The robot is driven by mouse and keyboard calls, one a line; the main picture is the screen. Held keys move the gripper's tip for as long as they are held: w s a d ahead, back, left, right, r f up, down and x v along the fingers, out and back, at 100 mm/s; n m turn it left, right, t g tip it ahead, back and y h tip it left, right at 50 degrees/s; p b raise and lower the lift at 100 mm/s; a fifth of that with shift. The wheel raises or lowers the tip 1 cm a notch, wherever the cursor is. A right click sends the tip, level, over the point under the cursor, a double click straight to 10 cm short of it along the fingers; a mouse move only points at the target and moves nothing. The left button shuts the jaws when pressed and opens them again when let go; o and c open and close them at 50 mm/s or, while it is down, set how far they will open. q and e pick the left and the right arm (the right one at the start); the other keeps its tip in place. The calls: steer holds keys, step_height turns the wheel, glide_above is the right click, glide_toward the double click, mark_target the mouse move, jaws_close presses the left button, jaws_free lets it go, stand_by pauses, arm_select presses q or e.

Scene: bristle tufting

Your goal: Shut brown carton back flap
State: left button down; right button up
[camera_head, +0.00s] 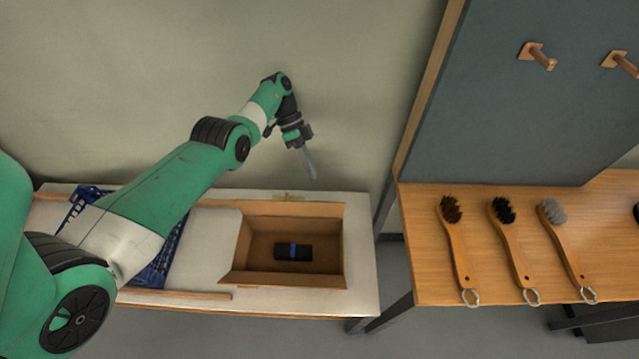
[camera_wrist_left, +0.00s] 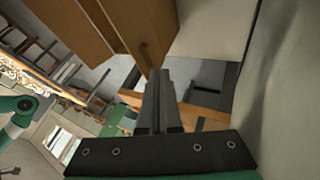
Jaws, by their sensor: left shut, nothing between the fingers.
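The brown carton (camera_head: 337,245) stands open on the white-topped bench. A dark block with a blue band (camera_head: 293,251) lies inside on its floor. The back flap (camera_head: 295,209) shows as a narrow brown strip along the carton's far edge, and it is not folded over the opening. My left gripper (camera_head: 311,168) is shut and empty, pointing down above and behind the carton's far edge, near the wall. In the left wrist view its closed fingers (camera_wrist_left: 160,105) are central, with brown panels (camera_wrist_left: 90,28) above; I cannot tell which part these are.
A blue crate (camera_head: 158,262) stands left of the carton, partly behind my left arm. A wooden table (camera_head: 420,280) with several brushes (camera_head: 510,235) and a grey pegboard (camera_head: 500,120) stands to the right. The wall (camera_head: 350,80) is close behind the bench.

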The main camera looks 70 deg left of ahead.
arm_select(q)
steer(key=x, duration=0.6)
steer(key=shift+d+f, duration=0.2)
steer(key=shift+f, duration=0.15)
